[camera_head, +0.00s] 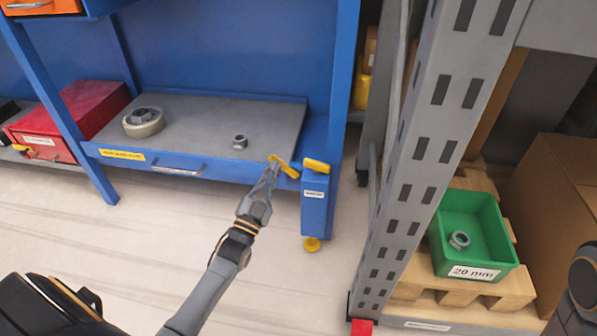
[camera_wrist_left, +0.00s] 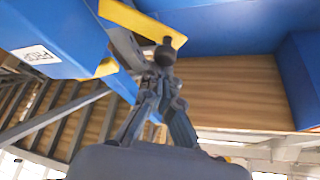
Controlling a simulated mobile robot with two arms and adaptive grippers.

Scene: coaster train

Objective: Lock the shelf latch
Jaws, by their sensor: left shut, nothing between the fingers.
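The shelf latch shows as a yellow lever (camera_head: 285,167) at the front right corner of the blue shelf, tilted, beside a blue post box (camera_head: 315,205) with a yellow cap (camera_head: 316,165). In the left wrist view the yellow lever (camera_wrist_left: 145,22) crosses just beyond my fingertips. My left gripper (camera_head: 272,168) is shut and empty, with its tips at the lever's left part. In the left wrist view the gripper (camera_wrist_left: 163,58) looks close to the lever; I cannot tell whether they touch. My right gripper is out of view.
The grey shelf board (camera_head: 200,115) holds a tape roll (camera_head: 145,122) and a nut (camera_head: 240,142). A red toolbox (camera_head: 65,120) stands at left. A grey perforated upright (camera_head: 420,150) and a green bin (camera_head: 470,235) are at right. The floor in front is clear.

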